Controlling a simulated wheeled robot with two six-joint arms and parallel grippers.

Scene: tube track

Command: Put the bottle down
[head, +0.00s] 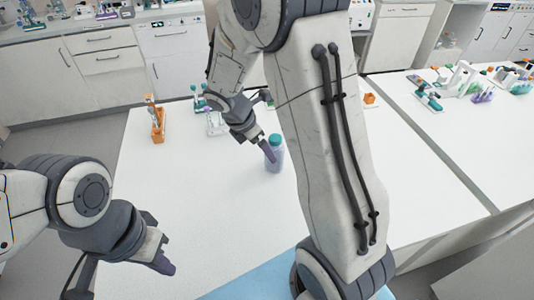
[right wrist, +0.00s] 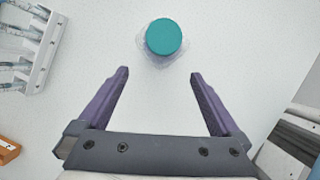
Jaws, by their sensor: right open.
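The bottle (head: 274,160) has a translucent bluish body and a teal cap, and it stands upright on the white table (head: 200,215). In the right wrist view I look down on the bottle's cap (right wrist: 164,36). My right gripper (right wrist: 158,72) is open and empty. The bottle is just beyond its fingertips, not between them. In the head view a purple finger of the right gripper (head: 268,150) overlaps the bottle's left side. My left gripper (head: 160,262) is low at the left, well away from the bottle. Only one finger shows clearly, so its opening is unclear.
An orange tube rack (head: 158,132) stands at the table's back left. A white rack (head: 216,125) is behind the bottle and also shows in the right wrist view (right wrist: 38,50). A small orange block (head: 369,98) lies at the back right. The table's front left is clear.

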